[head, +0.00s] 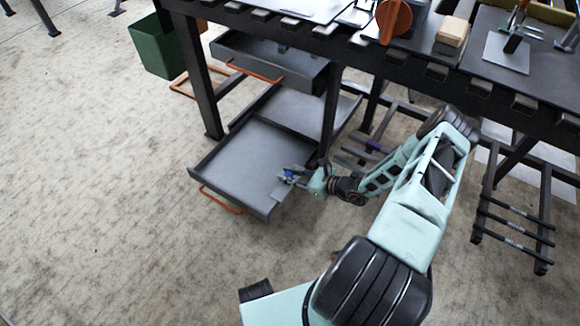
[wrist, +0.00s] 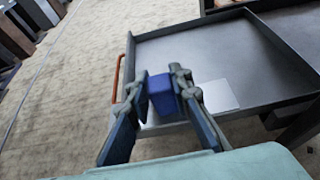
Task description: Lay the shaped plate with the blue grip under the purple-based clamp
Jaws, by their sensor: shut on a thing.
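My gripper (head: 287,176) is shut on the blue grip (wrist: 161,86) of the shaped plate, over the lower open drawer. The blue grip sits between the two fingers (wrist: 160,90) in the wrist view. The pale grey plate (wrist: 219,96) shows to the right of the fingers, over the drawer floor; the fingers hide part of it, so its full outline is unclear. I cannot tell whether the plate touches the drawer. A small purple piece (head: 374,145) shows on a low rack behind my arm in the head view; I cannot tell whether it is the clamp's base.
The lower drawer (head: 245,157) is pulled out, with an orange handle (head: 222,199). Another open drawer (head: 262,52) is above it. The bench top holds wooden blocks (head: 453,31) and a tool on a grey plate (head: 507,52). A green bin (head: 160,48) stands at left. Left floor is clear.

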